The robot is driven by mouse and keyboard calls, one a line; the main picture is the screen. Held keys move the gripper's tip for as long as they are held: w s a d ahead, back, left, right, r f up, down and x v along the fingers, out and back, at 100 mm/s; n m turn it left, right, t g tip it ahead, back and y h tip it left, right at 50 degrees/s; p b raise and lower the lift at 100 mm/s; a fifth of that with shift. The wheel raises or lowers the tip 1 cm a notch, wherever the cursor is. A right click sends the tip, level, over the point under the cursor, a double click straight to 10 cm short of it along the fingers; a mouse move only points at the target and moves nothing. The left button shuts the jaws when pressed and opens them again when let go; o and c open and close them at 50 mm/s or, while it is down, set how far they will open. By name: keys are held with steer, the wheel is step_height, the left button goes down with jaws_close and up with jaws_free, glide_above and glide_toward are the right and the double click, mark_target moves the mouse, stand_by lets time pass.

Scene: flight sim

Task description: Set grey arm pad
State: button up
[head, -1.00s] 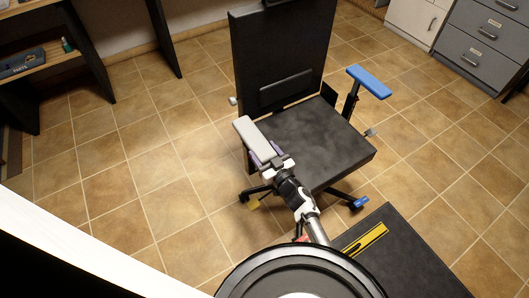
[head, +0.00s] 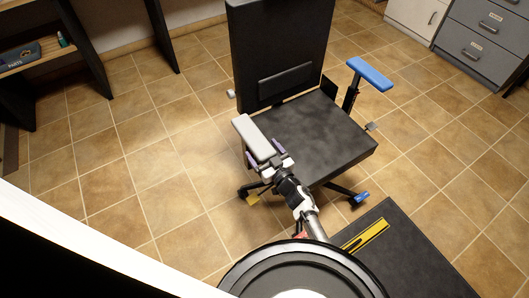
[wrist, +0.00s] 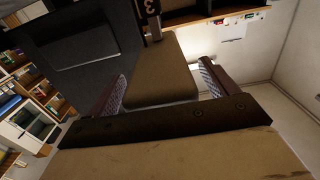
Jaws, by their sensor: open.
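The grey arm pad (head: 254,138) is at the left side of the black office chair (head: 313,140), roughly level with its seat in the head view. My gripper (head: 265,154) is at the pad's near end, its purple fingers apart. In the wrist view the pad (wrist: 163,72) lies between the fingers of my gripper (wrist: 165,85), with a narrow gap visible on each side. A dark post marked "3" (wrist: 152,12) shows at the pad's far end. Whether the pad sits on its support is hidden.
A blue arm pad (head: 370,73) stands on the chair's right armrest post. Grey drawers (head: 484,40) stand at the back right. The tiled floor at left is clear.

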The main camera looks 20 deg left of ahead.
steer(key=shift+d, duration=0.1)
steer(key=b+v, duration=0.2)
steer(key=v, duration=1.1)
steer(key=shift+s+d, duration=0.2)
steer(key=shift+s, duration=0.05)
